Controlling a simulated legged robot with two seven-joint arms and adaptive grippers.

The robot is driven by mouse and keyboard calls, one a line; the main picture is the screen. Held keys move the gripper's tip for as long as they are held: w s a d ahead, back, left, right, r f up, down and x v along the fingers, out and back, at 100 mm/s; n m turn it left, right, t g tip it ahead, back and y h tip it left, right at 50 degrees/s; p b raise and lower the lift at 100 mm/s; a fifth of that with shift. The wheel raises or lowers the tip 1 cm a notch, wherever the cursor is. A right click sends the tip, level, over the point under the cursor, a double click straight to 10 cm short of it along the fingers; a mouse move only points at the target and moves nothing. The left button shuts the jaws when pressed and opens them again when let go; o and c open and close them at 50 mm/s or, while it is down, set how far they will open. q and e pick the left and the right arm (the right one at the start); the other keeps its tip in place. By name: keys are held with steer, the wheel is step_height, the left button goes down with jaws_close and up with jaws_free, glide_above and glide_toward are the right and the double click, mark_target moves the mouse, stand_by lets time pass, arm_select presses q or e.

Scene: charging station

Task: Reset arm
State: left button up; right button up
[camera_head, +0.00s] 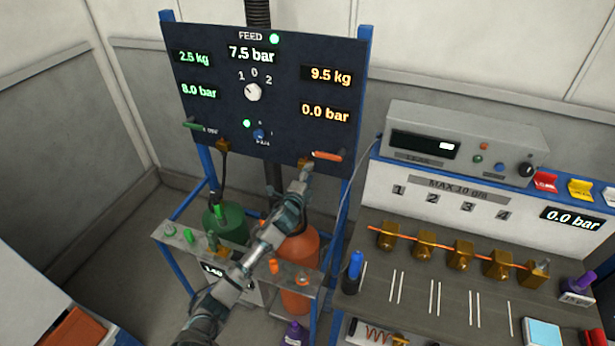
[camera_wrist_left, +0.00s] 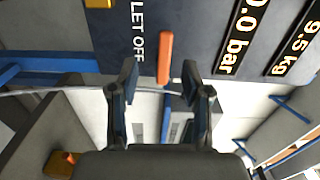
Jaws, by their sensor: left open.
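My left arm reaches up from the bottom of the head view, and its left gripper (camera_head: 306,170) is just below the orange lever (camera_head: 327,155) on the dark feed panel (camera_head: 285,100). In the left wrist view, the left gripper (camera_wrist_left: 160,78) is open and empty. The orange lever (camera_wrist_left: 165,58) shows beyond and between its fingertips, beside the words "LET OFF". I cannot tell whether the fingers touch the lever. My right gripper is in neither view.
A green cylinder (camera_head: 226,222) and an orange cylinder (camera_head: 300,250) stand below the panel in a blue frame. To the right, a bench (camera_head: 375,295) carries a row of brass fittings (camera_head: 460,254) below a grey instrument box (camera_head: 455,140).

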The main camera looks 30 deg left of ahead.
arm_select(q)
steer(key=shift+s+d, duration=0.15)
steer(key=shift+s, duration=0.3)
steer(key=shift+f, duration=0.1)
